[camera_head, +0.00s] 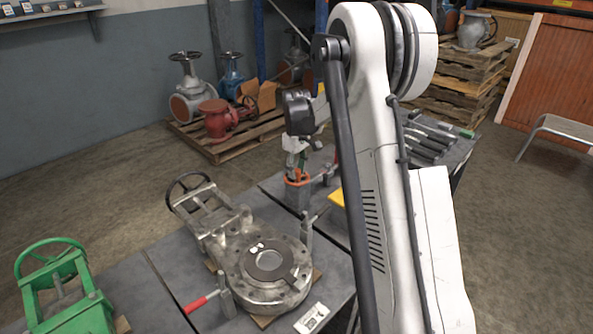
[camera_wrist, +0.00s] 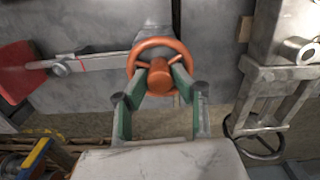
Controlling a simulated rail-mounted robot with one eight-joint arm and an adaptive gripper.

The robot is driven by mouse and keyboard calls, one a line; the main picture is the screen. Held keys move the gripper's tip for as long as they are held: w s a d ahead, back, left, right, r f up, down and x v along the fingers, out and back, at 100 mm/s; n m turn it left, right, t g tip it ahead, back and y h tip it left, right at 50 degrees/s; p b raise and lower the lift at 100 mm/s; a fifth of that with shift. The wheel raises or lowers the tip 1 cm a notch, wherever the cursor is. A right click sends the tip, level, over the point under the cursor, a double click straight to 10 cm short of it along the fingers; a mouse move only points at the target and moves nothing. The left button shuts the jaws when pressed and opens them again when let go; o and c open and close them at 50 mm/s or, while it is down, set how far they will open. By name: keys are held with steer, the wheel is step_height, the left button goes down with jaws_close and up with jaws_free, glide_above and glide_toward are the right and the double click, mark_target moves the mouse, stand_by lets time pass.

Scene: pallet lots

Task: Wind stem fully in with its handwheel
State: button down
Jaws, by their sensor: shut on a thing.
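An orange handwheel (camera_head: 298,181) sits low on a grey body at the far part of the dark work table. In the wrist view the handwheel (camera_wrist: 150,43) is a round rim with spokes, and its hub shows between my fingers. My gripper (camera_wrist: 160,80) has its green-lined fingers reaching in to the wheel and is shut on it. In the head view my gripper (camera_head: 297,160) comes down on the wheel from above. The stem is hidden or cannot be made out in either view.
A large grey gate valve (camera_head: 265,270) with a black handwheel (camera_head: 188,190) lies nearer on the table; a red-handled clamp (camera_head: 202,302) stands at it. A green valve (camera_head: 62,295) is at the lower left. Pallets with valves stand behind. A yellow item (camera_head: 337,199) lies right of the wheel.

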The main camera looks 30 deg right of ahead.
mark_target(297, 170)
steer(key=n, duration=0.5)
steer(key=shift+n, duration=0.3)
steer(key=n, duration=1.1)
steer(key=shift+n, duration=0.4)
steer(key=n, duration=0.5)
steer(key=shift+n, duration=0.3)
steer(key=c, duration=1.4)
jaws_free()
steer(key=shift+c, duration=0.2)
steer(key=shift+r, duration=0.1)
step_height(297, 170, up, 12)
